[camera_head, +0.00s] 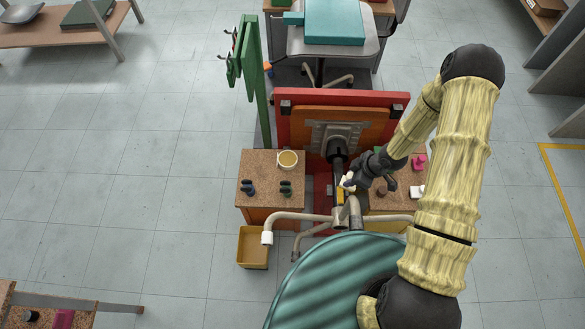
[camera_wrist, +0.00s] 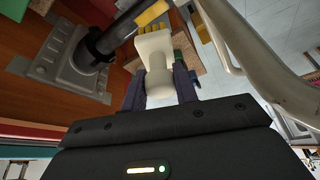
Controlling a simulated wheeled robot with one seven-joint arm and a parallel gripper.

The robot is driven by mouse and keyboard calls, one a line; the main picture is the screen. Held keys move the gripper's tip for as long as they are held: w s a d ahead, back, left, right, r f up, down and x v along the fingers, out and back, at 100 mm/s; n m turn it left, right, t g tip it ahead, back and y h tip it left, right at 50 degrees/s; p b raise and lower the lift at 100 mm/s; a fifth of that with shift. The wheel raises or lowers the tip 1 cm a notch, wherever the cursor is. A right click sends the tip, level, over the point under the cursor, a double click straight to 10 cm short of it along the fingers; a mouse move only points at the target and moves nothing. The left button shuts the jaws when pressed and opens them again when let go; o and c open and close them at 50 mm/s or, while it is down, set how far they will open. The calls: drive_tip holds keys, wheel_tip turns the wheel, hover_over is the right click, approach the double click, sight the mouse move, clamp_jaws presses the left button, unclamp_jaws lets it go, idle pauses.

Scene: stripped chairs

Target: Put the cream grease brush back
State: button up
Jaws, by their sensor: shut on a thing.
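The cream grease brush (camera_wrist: 154,50) is between the two dark fingers of my gripper (camera_wrist: 160,74) in the wrist view. Its yellow bristle end points away from my gripper, up in that picture, close to a black post. In the head view my gripper (camera_head: 354,181) is low in front of the red and orange panel, between two small benches. The brush shows there only as a small cream patch (camera_head: 347,182) at the fingertips. It is held in the air, as far as I can tell. The brush's own storage place cannot be made out for certain.
A grey plate with a black post (camera_head: 337,150) is on the orange board. The left bench (camera_head: 266,168) bears a cream cup (camera_head: 288,160) and dark clamps. A yellow bin (camera_head: 252,247) stands below. Bent pale tubes (camera_head: 300,217) and a teal round seat (camera_head: 340,275) crowd the front.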

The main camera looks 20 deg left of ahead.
drive_tip(key=w+d+r+m+t+h, duration=0.2)
drive_tip(key=w+d+r+m, duration=0.1)
drive_tip(key=d+r+m, duration=0.3)
drive_tip(key=w+d+r+m+t+h, duration=0.2)
drive_tip(key=w+d+r+m, duration=0.2)
drive_tip(key=r+m, duration=0.6)
drive_tip(key=shift+d+r+m+h, duration=0.3)
drive_tip(key=shift+d+m, duration=0.1)
drive_tip(key=shift+d, duration=0.45)
drive_tip(key=shift+d, duration=0.1)
